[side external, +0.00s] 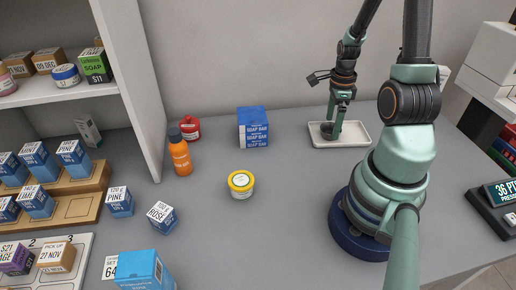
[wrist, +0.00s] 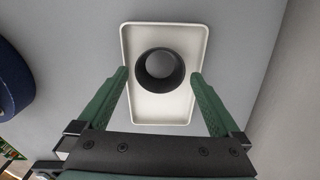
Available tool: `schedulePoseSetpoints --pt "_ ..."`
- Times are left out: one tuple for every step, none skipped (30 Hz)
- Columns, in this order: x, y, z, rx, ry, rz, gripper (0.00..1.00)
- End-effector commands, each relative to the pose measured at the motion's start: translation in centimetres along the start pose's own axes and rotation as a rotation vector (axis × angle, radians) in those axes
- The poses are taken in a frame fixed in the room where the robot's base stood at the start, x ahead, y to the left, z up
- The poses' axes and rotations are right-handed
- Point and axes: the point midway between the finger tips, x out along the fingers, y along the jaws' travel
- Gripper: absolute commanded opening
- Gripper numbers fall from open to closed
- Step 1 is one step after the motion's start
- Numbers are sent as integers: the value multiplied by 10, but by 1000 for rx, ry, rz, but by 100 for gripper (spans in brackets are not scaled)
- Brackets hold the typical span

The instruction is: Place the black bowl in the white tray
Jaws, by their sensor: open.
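The black bowl (wrist: 160,87) sits inside the white tray (wrist: 160,113), a little toward the tray's far end in the wrist view. It also shows as a small dark shape (side external: 327,128) in the left half of the tray (side external: 357,140) in the side external view. My gripper (wrist: 160,76) is open, with its two green fingers apart on either side of the bowl and clear gaps between them and its rim. In the side external view my gripper (side external: 337,130) points down over the tray and partly hides the bowl.
A blue soap box (side external: 253,127), an orange bottle (side external: 180,153), a red jar (side external: 190,128) and a yellow-lidded tub (side external: 241,184) stand on the grey counter left of the tray. Shelves (side external: 145,85) with boxes stand at the far left. The counter around the tray is clear.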

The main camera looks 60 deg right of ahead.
Motion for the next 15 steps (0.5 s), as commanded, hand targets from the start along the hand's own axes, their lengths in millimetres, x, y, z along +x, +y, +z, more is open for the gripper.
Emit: schedulePoseSetpoints --pt "-7 -1 0 0 -1 -6 100" --pt "-12 -1 0 0 -1 -6 100" --pt "-18 -1 0 0 -1 -7 100" --pt "-23 -1 0 0 -1 -7 100" --pt "-28 -1 0 0 -1 -7 100" --pt "-35 -1 0 0 -1 -8 100" --pt "-40 -1 0 0 -1 -7 100" --pt "-46 -1 0 0 -1 -8 100" --pt "-53 -2 0 0 -1 -8 100" --pt "-58 -2 0 0 -1 -8 100" --pt "-64 -1 0 0 -1 -8 100" --pt "-71 -1 0 0 -1 -7 100" --pt "-76 -1 0 0 -1 -7 100" --pt "-80 -1 0 0 -1 -7 100" --pt "-86 -1 0 0 -1 -6 100"
